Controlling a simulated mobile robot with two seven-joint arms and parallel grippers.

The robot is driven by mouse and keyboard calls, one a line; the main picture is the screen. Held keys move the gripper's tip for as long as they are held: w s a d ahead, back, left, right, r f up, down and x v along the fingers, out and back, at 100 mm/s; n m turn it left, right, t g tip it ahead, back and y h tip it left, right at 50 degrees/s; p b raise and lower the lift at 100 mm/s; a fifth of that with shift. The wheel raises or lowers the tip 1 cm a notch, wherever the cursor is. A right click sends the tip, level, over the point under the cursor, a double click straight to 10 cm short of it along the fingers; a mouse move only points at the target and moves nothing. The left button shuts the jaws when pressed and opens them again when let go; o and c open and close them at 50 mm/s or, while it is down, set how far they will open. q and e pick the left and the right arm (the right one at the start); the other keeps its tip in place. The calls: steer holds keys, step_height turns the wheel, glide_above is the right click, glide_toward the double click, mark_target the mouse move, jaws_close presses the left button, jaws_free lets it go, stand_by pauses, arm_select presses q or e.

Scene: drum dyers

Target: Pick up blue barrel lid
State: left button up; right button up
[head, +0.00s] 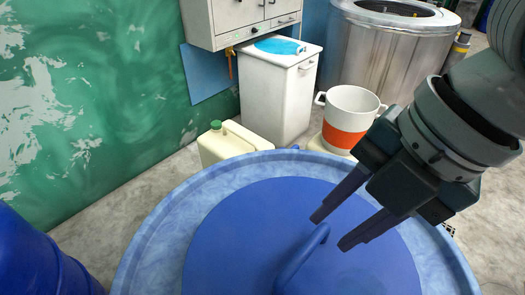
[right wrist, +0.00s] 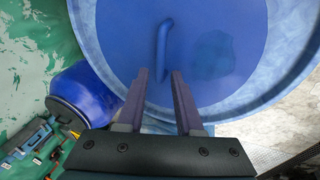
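The blue barrel lid (head: 235,235) lies on top of a large blue barrel, inside its paler rim (head: 165,225). A raised blue handle (head: 302,258) stands on the lid. My right gripper (head: 328,230) is open above the lid, its two fingers pointing at the handle's upper end. In the right wrist view the open fingers (right wrist: 160,75) point toward the handle (right wrist: 162,45), which shows between and beyond the tips. I see no contact with it. My left gripper is not in view.
A second blue barrel (head: 40,262) stands at lower left. Behind the large barrel are a cream canister (head: 230,145), a white bucket with an orange band (head: 348,118), a white bin (head: 280,95) and a metal drum (head: 385,55). A green wall is at left.

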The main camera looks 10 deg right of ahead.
mark_target(308, 249)
steer(key=x, duration=0.3)
steer(key=shift+s+f, duration=0.25)
steer(key=shift+f, duration=0.1)
steer(key=x, duration=0.2)
steer(key=b+x, duration=0.1)
steer(key=x, duration=0.2)
steer(key=shift+w+a+f, duration=0.1)
steer(key=shift+w+a, duration=0.05)
steer(key=shift+w, duration=0.1)
jaws_close()
stand_by(0.8)
